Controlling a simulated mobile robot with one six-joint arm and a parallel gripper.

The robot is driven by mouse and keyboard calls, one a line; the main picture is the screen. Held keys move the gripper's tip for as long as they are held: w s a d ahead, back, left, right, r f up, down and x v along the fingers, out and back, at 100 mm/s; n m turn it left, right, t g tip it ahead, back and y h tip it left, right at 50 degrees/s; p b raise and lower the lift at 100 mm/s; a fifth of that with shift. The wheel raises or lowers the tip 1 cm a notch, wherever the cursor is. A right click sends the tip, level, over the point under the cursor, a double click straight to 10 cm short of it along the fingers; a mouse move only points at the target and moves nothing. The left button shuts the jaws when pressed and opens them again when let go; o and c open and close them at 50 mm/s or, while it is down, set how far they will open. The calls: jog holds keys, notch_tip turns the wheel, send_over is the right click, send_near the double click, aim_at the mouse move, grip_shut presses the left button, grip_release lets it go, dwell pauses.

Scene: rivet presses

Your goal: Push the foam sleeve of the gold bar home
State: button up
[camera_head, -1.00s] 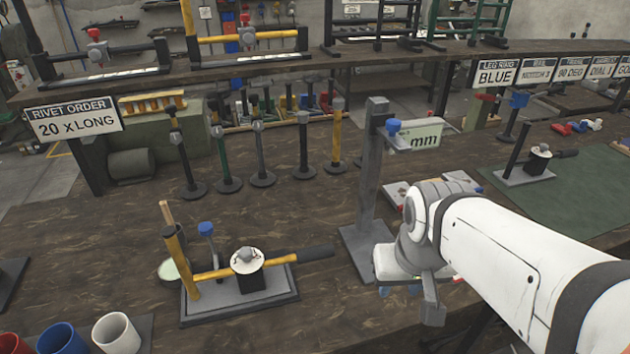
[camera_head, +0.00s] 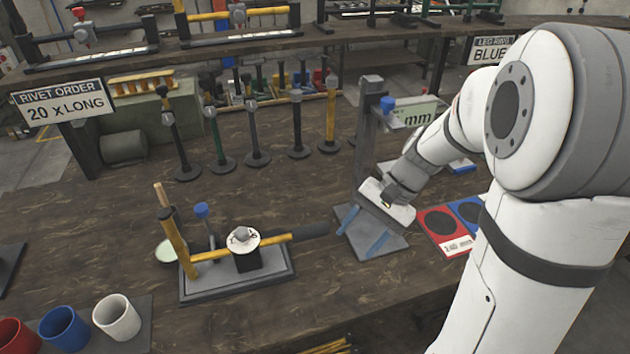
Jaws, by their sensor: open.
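The gold bar (camera_head: 275,240) lies nearly level across a fixture on a grey base plate (camera_head: 205,290), left of centre. It passes a black block (camera_head: 246,262) with a round white dial (camera_head: 243,241) on top. A dark foam sleeve (camera_head: 310,231) sits on the bar's right end. How far the bar reaches inside it is hidden. My gripper (camera_head: 363,230) is to the right of the sleeve, apart from it, pointing down-left. Its two blue fingers are spread, with nothing seen between them. They show in front of the gauge stand's grey base.
The gauge stand (camera_head: 370,130) with its "mm" display (camera_head: 418,115) rises right behind my gripper. An upright gold post (camera_head: 173,240) and a blue-topped pin (camera_head: 202,212) stand at the fixture's left. Cups (camera_head: 117,317) are front left. A row of posts (camera_head: 255,135) stands behind.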

aim_at(321, 229)
jog(key=w+f+m+y, duration=0.6)
jog(key=w+f+y, duration=0.1)
jog(key=w, duration=0.4)
jog(key=shift+t, duration=0.3)
jog(key=p+x, duration=0.1)
jog(key=x, duration=0.6)
jog(key=shift+a, duration=0.4)
grip_shut()
